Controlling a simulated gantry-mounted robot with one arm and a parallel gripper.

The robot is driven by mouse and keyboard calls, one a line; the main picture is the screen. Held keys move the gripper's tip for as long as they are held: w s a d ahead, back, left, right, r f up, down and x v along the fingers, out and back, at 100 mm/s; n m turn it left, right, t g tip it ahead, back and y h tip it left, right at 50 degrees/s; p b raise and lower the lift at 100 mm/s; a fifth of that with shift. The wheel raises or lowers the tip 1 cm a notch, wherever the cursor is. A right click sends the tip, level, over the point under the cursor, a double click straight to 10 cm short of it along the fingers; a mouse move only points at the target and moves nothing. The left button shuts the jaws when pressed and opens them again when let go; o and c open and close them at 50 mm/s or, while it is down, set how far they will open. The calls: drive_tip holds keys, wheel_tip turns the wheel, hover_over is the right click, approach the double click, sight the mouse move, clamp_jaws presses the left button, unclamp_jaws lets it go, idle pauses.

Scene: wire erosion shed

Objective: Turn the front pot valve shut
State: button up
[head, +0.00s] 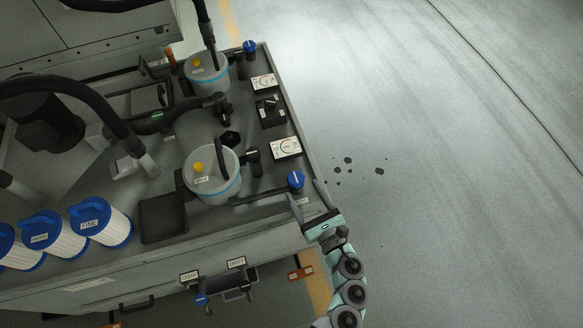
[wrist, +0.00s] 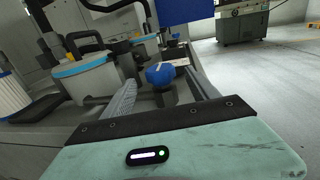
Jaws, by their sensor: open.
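The front pot (head: 212,185) is a grey filter pot with a blue band and a yellow cap button, nearer the bench's front edge. Its valve is a blue knob (head: 295,180) at the end of a dark pipe, near the bench's front right corner. My gripper (head: 308,192) is open at that corner, its fingers pointing toward the knob. In the wrist view the blue knob (wrist: 160,74) shows between the two spread fingers, beyond the palm. I see no contact, and I cannot tell if the knob lies fully between the fingertips.
A rear pot (head: 207,78) has its own blue knob (head: 249,46). Gauges (head: 286,148) and a black switch box (head: 270,111) line the right edge. A dark hose (head: 75,95) arches over the bench. Floor at right is open, with dark spots.

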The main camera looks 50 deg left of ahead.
drive_tip(key=x, duration=0.9)
drive_tip(key=shift+d, duration=0.1)
drive_tip(key=shift+c, duration=0.6)
drive_tip(key=c, duration=1.3)
drive_tip(key=shift+o, duration=0.2)
drive_tip(key=shift+b, duration=0.3)
